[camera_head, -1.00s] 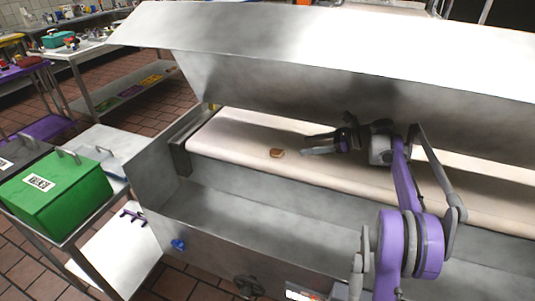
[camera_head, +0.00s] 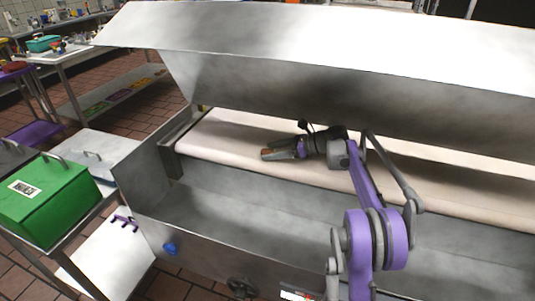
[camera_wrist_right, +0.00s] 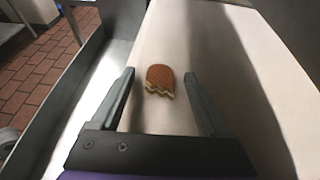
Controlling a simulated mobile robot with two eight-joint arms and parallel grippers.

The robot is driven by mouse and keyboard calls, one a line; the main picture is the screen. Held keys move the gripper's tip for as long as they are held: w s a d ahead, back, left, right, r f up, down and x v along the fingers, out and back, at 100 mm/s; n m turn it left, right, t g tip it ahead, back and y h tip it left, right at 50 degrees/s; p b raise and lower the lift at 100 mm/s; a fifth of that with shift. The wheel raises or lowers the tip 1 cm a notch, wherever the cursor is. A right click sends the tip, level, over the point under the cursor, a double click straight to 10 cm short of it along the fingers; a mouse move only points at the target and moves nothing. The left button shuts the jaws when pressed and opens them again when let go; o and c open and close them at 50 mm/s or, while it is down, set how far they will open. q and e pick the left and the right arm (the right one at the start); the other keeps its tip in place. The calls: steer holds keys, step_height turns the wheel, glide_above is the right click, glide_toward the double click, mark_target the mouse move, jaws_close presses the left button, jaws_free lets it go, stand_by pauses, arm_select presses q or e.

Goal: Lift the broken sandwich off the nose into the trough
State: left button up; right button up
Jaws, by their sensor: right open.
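The broken sandwich (camera_wrist_right: 160,80), brown with a jagged pale edge, lies flat on the cream belt (camera_wrist_right: 160,25). In the head view only a small brown bit (camera_head: 267,151) shows at my right gripper's tips. My right gripper (camera_head: 268,155) is open, reaching left over the belt. In the right wrist view its two fingers (camera_wrist_right: 158,74) stand on either side of the sandwich, with a gap to each; their height above the belt is unclear. The belt's rounded front edge, the nose (camera_head: 250,171), runs above the steel trough (camera_head: 250,205), which looks empty. My left gripper is out of view.
A slanted steel hood (camera_head: 330,45) hangs over the belt, above my right arm. A steel end wall (camera_head: 145,170) closes the left side. A green lidded box (camera_head: 45,205) stands on a side table at left. The belt left of the gripper is clear.

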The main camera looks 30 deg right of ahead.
mark_target(273, 152)
jaws_close()
stand_by(0.3)
step_height(273, 152, up, 10)
steer(key=p, duration=0.1)
stand_by(0.4)
steer(key=shift+s+d, duration=0.1)
